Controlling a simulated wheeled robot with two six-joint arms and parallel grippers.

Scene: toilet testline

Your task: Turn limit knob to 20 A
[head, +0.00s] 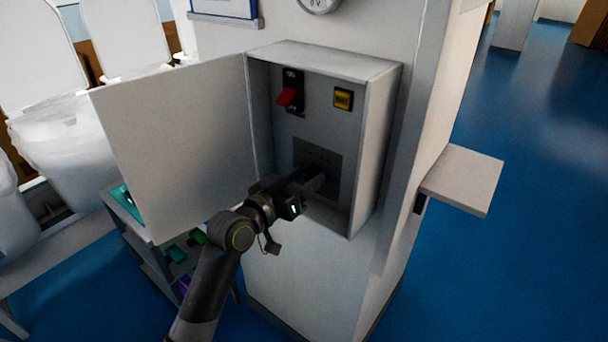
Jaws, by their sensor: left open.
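An open grey control box (381,128) is fixed to a white column. Inside it, at the lower part of the back panel, is a dark grey plate (318,154) with small markings. My left gripper (318,185) is open in front of this plate, inside the box opening. The limit knob cannot be made out; the gripper covers the lower part of the plate. I cannot tell whether the fingers touch or surround anything. My right gripper is not in view.
The box door (180,140) stands open to the left. A red switch (287,96) and a yellow button (343,98) sit above the plate. A small shelf (463,178) juts out at the right. A rack with coloured bins (176,253) stands below the door.

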